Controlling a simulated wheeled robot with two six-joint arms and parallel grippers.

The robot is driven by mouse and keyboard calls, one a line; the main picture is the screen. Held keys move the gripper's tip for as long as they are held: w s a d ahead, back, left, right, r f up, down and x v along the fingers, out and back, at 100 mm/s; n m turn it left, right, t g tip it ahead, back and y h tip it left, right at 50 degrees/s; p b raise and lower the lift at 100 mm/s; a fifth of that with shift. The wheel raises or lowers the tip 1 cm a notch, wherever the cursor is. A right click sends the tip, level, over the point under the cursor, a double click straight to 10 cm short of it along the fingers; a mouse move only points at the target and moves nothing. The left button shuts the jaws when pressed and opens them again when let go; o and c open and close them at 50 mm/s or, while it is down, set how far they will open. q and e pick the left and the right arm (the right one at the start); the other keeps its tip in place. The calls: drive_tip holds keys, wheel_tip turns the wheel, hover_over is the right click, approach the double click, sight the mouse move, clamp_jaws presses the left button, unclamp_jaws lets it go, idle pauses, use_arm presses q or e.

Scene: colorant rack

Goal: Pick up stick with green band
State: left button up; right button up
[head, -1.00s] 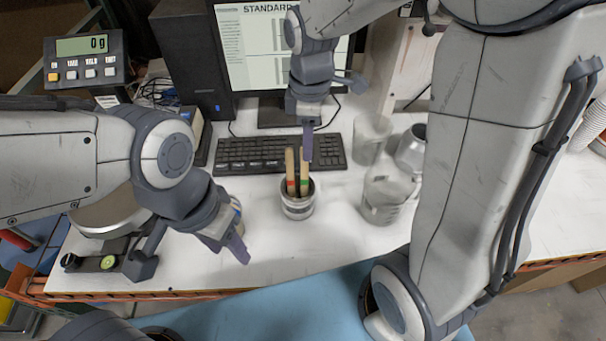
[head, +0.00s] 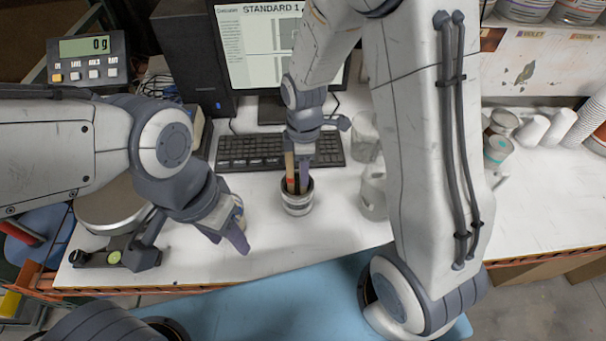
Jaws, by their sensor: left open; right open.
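A small cup (head: 297,203) stands on the white bench in front of the keyboard. One wooden stick with a red band (head: 290,172) stands upright in it. The green-banded stick beside it is hidden behind my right gripper. My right gripper (head: 303,172) is open and points down, its fingers at the sticks just above the cup's rim. I cannot tell whether its fingers are around the green-banded stick or only in front of it. My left gripper (head: 232,238) is open and empty, low over the bench to the left of the cup.
A keyboard (head: 250,151) and monitor stand behind the cup. Clear beakers (head: 372,195) are close on its right, partly behind my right arm. A scale display (head: 92,58) is at the left. The bench in front of the cup is clear.

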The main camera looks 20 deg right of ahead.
drive_tip(key=shift+f, duration=0.1)
drive_tip(key=shift+c, duration=0.3)
clamp_jaws()
